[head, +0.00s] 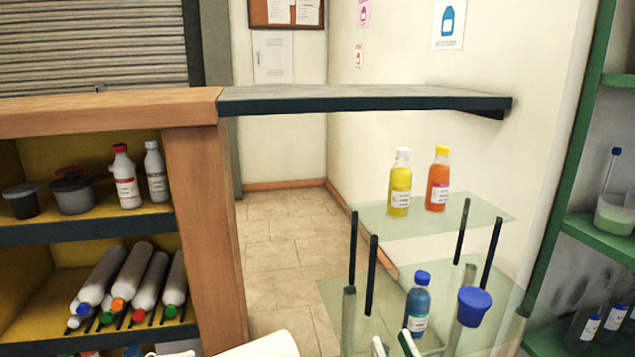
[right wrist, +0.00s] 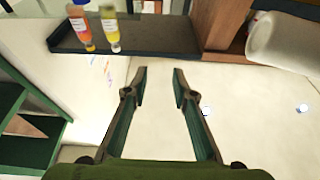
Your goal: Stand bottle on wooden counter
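The wooden counter (head: 110,112) runs along the left in the head view, its visible top bare. A yellow bottle with a white cap (head: 399,190) and an orange bottle with a yellow cap (head: 438,185) stand upright on the upper glass shelf (head: 480,215). A blue bottle with a blue cap (head: 417,305) is lower down, at the lower glass level. My right gripper (head: 394,346) shows at the bottom edge, below the blue bottle. In the right wrist view its fingers (right wrist: 160,76) are apart with nothing between them. The yellow (right wrist: 110,28) and orange (right wrist: 82,28) bottles show there too. My left gripper is out of view.
A grey ledge (head: 350,98) extends right from the counter and is bare. Dark posts (head: 371,275) rise around the glass shelves. Green shelving (head: 565,185) stands at the right. Bottles and pots fill the shelves under the counter.

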